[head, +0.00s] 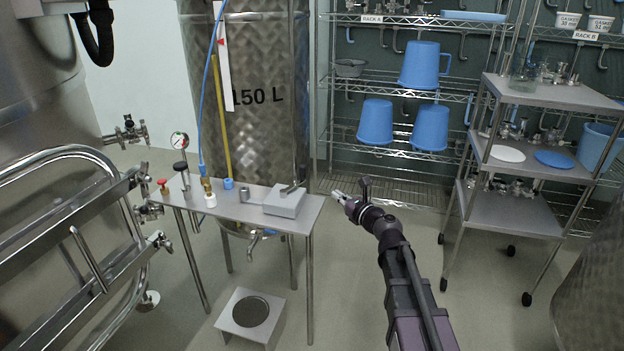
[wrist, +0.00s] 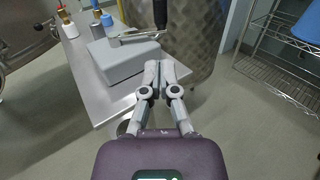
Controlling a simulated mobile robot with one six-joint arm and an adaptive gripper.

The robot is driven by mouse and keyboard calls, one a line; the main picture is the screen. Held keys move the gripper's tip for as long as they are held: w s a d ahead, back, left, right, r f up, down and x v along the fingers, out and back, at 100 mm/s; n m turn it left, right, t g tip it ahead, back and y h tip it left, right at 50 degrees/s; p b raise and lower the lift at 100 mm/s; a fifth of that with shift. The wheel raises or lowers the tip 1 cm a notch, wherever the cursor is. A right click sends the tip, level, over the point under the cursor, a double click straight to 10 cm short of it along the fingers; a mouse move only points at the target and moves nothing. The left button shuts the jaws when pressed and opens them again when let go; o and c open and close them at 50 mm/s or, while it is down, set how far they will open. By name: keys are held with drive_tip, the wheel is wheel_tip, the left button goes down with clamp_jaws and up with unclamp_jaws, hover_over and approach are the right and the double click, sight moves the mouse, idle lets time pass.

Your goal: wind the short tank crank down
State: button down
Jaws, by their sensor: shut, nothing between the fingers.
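A grey box (head: 285,203) sits on the right end of the narrow steel table, with a crank arm (head: 292,188) on top. In the wrist view the box (wrist: 128,62) is left of my fingers, and its flat crank arm (wrist: 138,36) reaches right to a dark upright grip (wrist: 160,14). The steel tank marked 150 L (head: 258,100) stands behind the table. My gripper (head: 337,196) is shut and empty, just off the table's right end. In the wrist view my fingertips (wrist: 161,68) are together beside the box, apart from the crank.
The steel table (head: 238,209) also carries a pressure gauge (head: 180,141) and several small fittings. A large vat with rails (head: 60,220) fills the left. A wire rack (head: 400,170) and steel cart (head: 515,215) stand right.

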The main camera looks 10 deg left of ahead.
sight(304, 173)
drive_tip(key=shift+w, duration=0.1)
drive_tip(key=x, duration=1.3)
drive_tip(key=shift+w+a+f, duration=0.1)
drive_tip(key=shift+w+a, duration=0.1)
drive_tip(key=shift+a, duration=0.1)
drive_tip(key=shift+a, duration=0.2)
